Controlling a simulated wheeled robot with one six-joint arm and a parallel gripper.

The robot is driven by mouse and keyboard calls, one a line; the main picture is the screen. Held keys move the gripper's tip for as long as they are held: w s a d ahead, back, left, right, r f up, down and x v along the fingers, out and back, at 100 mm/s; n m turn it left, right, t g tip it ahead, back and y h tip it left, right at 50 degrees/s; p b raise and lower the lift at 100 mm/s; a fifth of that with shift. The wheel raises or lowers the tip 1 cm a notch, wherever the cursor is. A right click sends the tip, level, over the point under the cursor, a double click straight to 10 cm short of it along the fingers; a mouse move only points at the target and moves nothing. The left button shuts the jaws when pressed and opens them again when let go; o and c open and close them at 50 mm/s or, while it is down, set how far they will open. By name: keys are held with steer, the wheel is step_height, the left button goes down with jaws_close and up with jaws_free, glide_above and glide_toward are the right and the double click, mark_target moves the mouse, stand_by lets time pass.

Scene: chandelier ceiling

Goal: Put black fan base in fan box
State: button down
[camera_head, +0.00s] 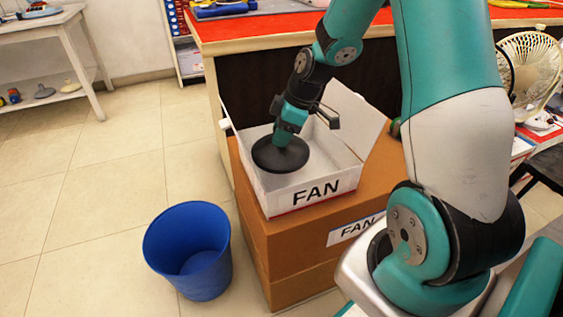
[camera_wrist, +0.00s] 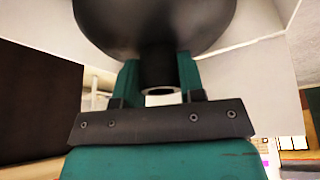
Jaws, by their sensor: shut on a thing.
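The black fan base (camera_head: 281,155) is a round dark disc with a short stem. My gripper (camera_head: 288,135) is shut on the stem and holds the base from above. In the head view the base is at the left part of the open white fan box (camera_head: 325,190), within its walls; I cannot tell whether it touches the box floor. The box is marked FAN and its flap stands up at the back right. In the wrist view the base (camera_wrist: 155,25) fills the top, with its hollow stem between the fingers (camera_wrist: 158,85).
The fan box stands on brown cartons (camera_head: 290,245) with another FAN label. A blue bin (camera_head: 190,250) stands on the floor to the left. A red-topped counter (camera_head: 270,32) is behind the box. A cream fan (camera_head: 530,70) stands at the right. The tiled floor at left is clear.

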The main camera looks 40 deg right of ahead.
step_height(320, 180, down, 7)
steer(key=shift+f+b, duration=0.2)
steer(key=shift+b, duration=0.7)
steer(key=shift+f, duration=0.1)
steer(key=c, duration=0.7)
jaws_free()
steer(key=p+v, duration=0.3)
steer(key=v, duration=0.8)
steer(key=shift+s+r, duration=0.1)
steer(key=shift+r, duration=0.25)
step_height(320, 180, up, 5)
glide_above(281, 157)
steer(key=s+a, duration=0.1)
steer(key=a, duration=0.2)
steer(key=s+a+r+m+g, duration=0.1)
steer(key=s+a+r, duration=0.1)
steer(key=s+a, duration=0.3)
steer(key=s+a+r+m+g, duration=0.1)
steer(key=s+a+r, duration=0.2)
steer(key=s+a, duration=0.2)
steer(key=s+a+r+m, duration=0.1)
steer(key=s+a+r, duration=0.1)
steer(key=s+a, duration=0.4)
steer(key=shift+s+r+g+y, duration=0.25)
steer(key=shift+s+g+y, duration=0.15)
steer(key=shift+s, duration=0.6)
